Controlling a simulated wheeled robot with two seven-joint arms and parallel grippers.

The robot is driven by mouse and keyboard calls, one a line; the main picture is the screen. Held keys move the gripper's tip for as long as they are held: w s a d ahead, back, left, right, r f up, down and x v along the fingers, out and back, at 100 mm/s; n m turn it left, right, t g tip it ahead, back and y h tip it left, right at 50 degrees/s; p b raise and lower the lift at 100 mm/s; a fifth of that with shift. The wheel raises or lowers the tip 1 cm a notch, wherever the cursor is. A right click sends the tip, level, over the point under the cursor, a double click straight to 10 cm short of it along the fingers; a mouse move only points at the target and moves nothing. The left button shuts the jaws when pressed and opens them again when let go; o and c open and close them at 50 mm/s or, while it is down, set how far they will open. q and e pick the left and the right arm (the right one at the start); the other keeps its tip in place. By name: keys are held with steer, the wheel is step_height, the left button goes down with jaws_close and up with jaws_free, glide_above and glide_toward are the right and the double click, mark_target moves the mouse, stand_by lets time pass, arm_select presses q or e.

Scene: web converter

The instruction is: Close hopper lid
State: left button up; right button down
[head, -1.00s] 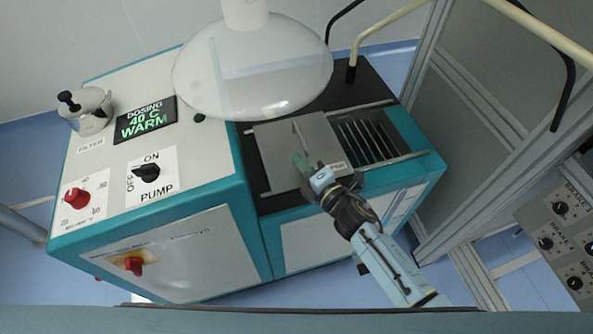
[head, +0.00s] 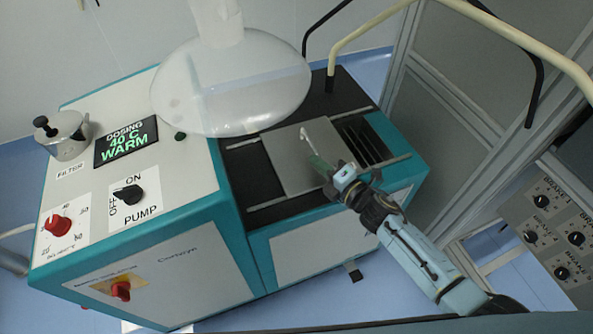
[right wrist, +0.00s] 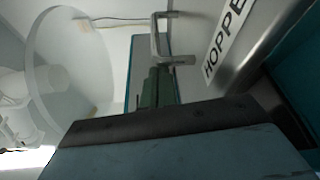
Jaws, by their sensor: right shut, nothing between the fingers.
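The hopper lid (head: 292,172) is a flat grey plate on two rails on top of the teal and white machine. It covers the left and middle part of the dark hopper bay, and a slatted opening (head: 365,143) shows to its right. The lid's upright metal handle (head: 305,136) also shows in the right wrist view (right wrist: 160,42). My right gripper (head: 318,163) is over the lid, its green fingers shut and empty. In the right wrist view the fingers (right wrist: 155,88) are right by the handle; I cannot tell whether they touch it. My left gripper is out of view.
A large translucent dome (head: 230,85) hangs close behind the lid. A cream bent rail (head: 375,33) rises at the back right. Pump and heat knobs (head: 57,224) and a display (head: 125,140) are on the left. A brake panel (head: 560,225) stands at the right.

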mark_target(347, 155)
steer(key=d, duration=0.2)
steer(key=w+d+b, duration=0.1)
steer(key=d, duration=0.2)
steer(key=w+d, duration=0.1)
steer(key=d, duration=0.1)
steer(key=shift+w+d+f, duration=0.1)
steer(key=shift+w+d, duration=0.15)
steer(key=shift+d, duration=0.05)
steer(key=d+b, duration=0.1)
steer(key=d, duration=0.1)
steer(key=w+d+b, duration=0.1)
steer(key=d, duration=0.1)
steer(key=shift+w+d, duration=0.4)
steer(key=shift+d, duration=0.55)
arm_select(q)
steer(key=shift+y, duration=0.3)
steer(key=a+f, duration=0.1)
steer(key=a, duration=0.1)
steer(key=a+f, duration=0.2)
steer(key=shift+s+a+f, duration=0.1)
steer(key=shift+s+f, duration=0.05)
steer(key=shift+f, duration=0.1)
arm_select(e)
steer(key=shift+w, duration=0.1)
steer(key=shift+d, duration=0.1)
